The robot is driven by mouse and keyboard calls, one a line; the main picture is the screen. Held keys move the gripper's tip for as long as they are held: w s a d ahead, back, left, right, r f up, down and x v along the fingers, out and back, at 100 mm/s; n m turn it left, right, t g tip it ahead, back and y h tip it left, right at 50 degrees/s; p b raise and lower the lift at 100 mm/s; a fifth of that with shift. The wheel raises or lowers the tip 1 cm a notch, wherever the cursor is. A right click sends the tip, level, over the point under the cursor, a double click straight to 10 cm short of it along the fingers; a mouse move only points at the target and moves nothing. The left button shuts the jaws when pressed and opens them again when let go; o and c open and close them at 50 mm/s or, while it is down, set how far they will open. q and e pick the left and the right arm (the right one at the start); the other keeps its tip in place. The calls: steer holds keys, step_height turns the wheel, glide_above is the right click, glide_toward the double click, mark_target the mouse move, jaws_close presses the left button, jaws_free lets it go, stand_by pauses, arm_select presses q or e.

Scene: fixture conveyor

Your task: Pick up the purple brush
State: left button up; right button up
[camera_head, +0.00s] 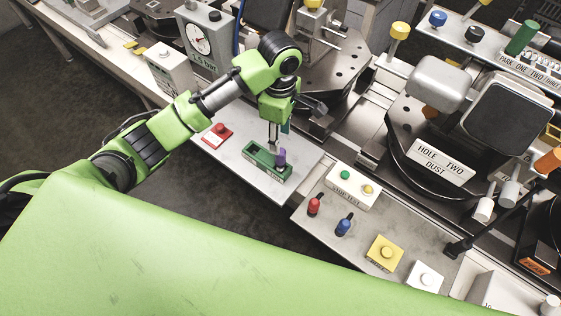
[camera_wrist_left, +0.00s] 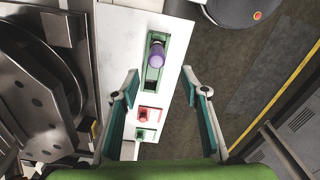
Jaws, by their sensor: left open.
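The purple brush (camera_head: 281,158) stands in a green holder (camera_head: 259,165) on the light grey bench panel. In the left wrist view the purple brush (camera_wrist_left: 157,54) shows as a rounded purple body in the slot of the green holder (camera_wrist_left: 154,85). My left gripper (camera_head: 274,136) points down just above and behind the brush in the head view. In the left wrist view its two teal-padded fingers (camera_wrist_left: 160,84) are spread wide, with nothing between the pads. The brush lies ahead of the fingertips there. My right gripper is not in view.
A red button box (camera_head: 217,134) sits on the panel left of the holder. A white box with green and yellow buttons (camera_head: 354,185), red and blue knobs and a yellow button (camera_head: 384,252) stand to the right. A gauge box (camera_head: 204,42) is behind my left arm.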

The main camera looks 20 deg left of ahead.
mark_target(280, 154)
arm_select(q)
step_height(280, 154, down, 5)
steer(key=shift+r, duration=0.1)
steer(key=shift+w+a+f+p, duration=0.15)
steer(key=shift+f+p, duration=0.35)
steer(key=shift+f, duration=0.9)
steer(key=shift+w+d+f+p, duration=0.15)
steer(key=shift+f+p, duration=0.3)
steer(key=shift+f, duration=0.9)
jaws_close()
